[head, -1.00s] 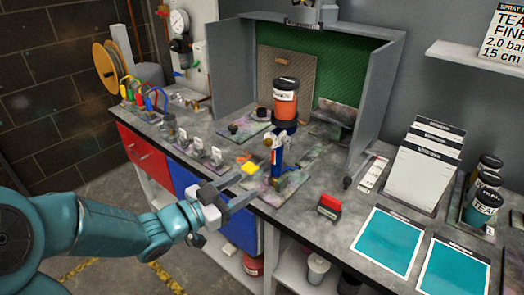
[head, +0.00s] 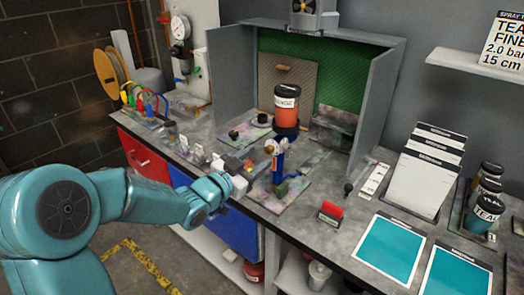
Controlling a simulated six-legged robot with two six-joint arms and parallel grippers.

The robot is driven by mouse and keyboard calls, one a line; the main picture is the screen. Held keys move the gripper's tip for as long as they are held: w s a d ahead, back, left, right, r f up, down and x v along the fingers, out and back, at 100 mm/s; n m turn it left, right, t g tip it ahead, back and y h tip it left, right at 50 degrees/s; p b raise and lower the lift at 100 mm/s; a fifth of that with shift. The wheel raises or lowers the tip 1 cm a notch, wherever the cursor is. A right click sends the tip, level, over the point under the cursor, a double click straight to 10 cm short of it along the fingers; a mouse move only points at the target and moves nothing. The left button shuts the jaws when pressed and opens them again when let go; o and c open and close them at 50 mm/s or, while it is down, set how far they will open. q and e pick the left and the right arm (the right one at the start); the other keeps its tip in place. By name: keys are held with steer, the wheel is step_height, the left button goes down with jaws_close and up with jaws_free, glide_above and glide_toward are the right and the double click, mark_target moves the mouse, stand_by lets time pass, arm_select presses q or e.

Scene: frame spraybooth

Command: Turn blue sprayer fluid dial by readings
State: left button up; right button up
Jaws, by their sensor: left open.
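The blue sprayer (head: 279,172) stands upright at the front of the bench, with a silver head and an orange paint cup (head: 286,108) on top. Its fluid dial is too small to make out. My left gripper (head: 254,168) is open just left of the sprayer, its fingers pointing toward the sprayer's upper body. I cannot tell whether a finger touches it. A small yellow-orange thing shows by the fingers, partly hidden. A round gauge (head: 180,27) hangs on the back wall; its reading is illegible. My right gripper is out of view.
A grey booth with a green back (head: 345,85) stands behind the sprayer. A sign (head: 503,40) reads 2.0 bar, 15 cm.

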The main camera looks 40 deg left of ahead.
mark_target(267, 151)
arm_select(q)
steer(key=shift+w+d+r, duration=0.1)
steer(key=shift+w+d, duration=0.1)
steer(key=shift+w, duration=1.4)
jaws_close()
